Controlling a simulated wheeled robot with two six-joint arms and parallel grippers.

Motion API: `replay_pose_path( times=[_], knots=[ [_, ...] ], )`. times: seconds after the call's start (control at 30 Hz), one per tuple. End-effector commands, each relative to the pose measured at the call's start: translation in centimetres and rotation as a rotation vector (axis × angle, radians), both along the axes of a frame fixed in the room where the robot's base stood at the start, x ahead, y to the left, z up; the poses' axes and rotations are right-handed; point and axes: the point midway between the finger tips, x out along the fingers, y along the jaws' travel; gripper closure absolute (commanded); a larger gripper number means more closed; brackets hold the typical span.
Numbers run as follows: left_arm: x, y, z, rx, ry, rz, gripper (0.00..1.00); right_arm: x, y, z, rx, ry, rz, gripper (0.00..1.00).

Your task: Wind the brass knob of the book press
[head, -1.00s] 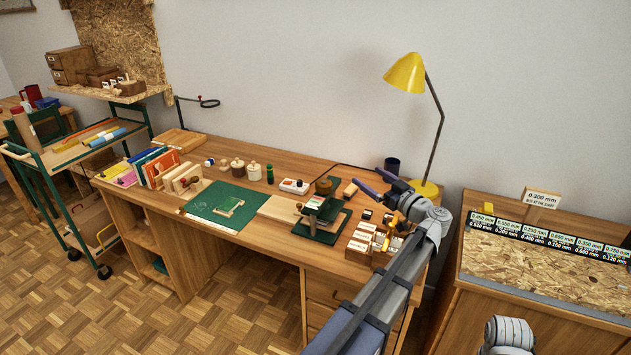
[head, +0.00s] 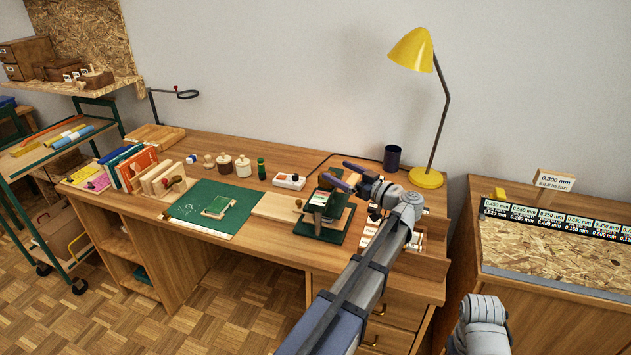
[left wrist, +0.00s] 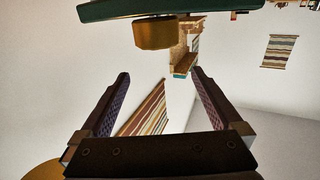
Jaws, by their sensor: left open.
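The book press (head: 322,226), with dark green plates, stands on the desk right of centre. Its brass knob (head: 325,182) is on top, partly hidden behind my left gripper in the head view. My left gripper (head: 332,170) is open and empty, with its fingers pointing left at about the knob's height. In the left wrist view, the brass knob (left wrist: 155,34) shows against the press's green part (left wrist: 165,8). It lies above the gap between the open fingers (left wrist: 160,73), not between them. My right gripper is not in view.
A yellow lamp (head: 427,179) and a dark cup (head: 391,157) stand behind my left arm. A green cutting mat (head: 195,208) and a pale board (head: 275,206) lie left of the press.

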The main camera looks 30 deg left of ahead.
Motion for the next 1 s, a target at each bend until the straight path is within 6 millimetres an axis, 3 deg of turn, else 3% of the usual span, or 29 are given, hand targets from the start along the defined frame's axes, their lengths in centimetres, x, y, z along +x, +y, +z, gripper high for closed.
replay_pose_path(
  times=[0.03,0.33,0.63,1.0],
  knots=[
    [0.0,0.0,-1.2,0.0,0.0,0.0,0.01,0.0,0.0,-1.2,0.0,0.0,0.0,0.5],
    [0.0,0.0,-4.3,0.0,0.0,0.0,0.01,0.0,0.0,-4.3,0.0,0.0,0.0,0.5],
    [0.0,0.3,-4.4,0.0,0.0,0.001,0.01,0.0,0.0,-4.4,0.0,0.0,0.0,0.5],
    [1.0,5.3,-4.4,0.0,0.0,0.003,0.01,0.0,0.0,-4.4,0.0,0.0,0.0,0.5]
  ],
)
